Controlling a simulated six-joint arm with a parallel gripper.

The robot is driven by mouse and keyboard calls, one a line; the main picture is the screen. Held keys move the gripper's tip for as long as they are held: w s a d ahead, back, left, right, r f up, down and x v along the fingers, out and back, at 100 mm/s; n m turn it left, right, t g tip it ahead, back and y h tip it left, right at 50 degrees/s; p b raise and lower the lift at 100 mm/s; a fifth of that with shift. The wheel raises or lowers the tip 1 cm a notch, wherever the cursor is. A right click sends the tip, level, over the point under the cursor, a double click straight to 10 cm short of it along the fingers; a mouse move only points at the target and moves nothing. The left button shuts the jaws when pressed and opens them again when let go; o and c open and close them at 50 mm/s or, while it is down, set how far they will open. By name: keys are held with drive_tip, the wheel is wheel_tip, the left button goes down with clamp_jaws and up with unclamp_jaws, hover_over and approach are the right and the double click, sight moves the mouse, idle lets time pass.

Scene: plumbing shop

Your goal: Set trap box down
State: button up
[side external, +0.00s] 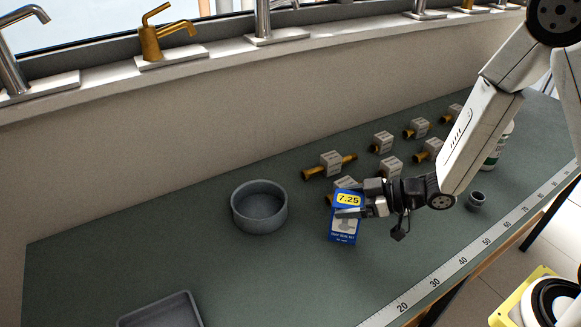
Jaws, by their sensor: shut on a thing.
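The trap box (344,228) is a small blue carton with a yellow "7.25" label and a pale picture on its front. It stands roughly upright in the side external view, near the middle of the green counter (260,285). My gripper (350,206) comes in from the right and is shut on the upper part of the box. I cannot tell whether the bottom of the box touches the counter.
A round grey bowl (260,207) stands left of the box. Several brass fittings with white tags (330,164) lie behind it. A grey tray (160,312) is at front left.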

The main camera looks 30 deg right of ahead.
drive_tip(key=shift+f, duration=1.8)
drive_tip(key=shift+f, duration=0.1)
drive_tip(key=o, duration=1.2)
drive_tip(key=shift+o, duration=0.2)
drive_tip(key=shift+s+d+r, duration=0.3)
drive_tip(key=shift+d+r, duration=0.05)
drive_tip(key=shift+d, duration=0.05)
drive_tip(key=v, duration=0.6)
drive_tip(key=shift+s, duration=0.2)
drive_tip(key=shift+w+d, duration=0.1)
drive_tip(key=shift+d, duration=0.1)
